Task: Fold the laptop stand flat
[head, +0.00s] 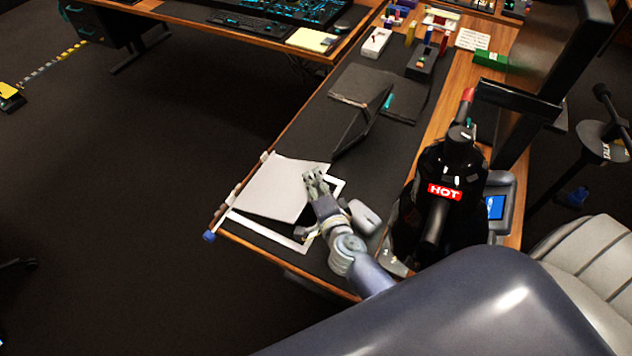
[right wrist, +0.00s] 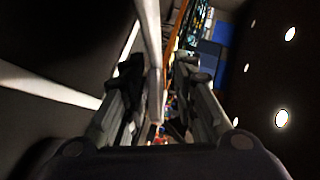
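The laptop stand (head: 283,190) is at the near left end of the dark desk mat in the head view. Its light grey plate stands raised at a tilt above a white base frame (head: 262,230). My right gripper (head: 313,177) is at the plate's right edge. In the right wrist view, a pale bar-like edge (right wrist: 151,50) runs between the two spread fingers of my right gripper (right wrist: 157,75), with gaps visible beside it. Contact cannot be made out. My left gripper is not in view.
A dark hinged object (head: 358,128) stands partly open farther along the mat. A black device with a red HOT label (head: 444,192) stands right of my right arm. A blue-ended piece (head: 209,236) is at the desk's left corner.

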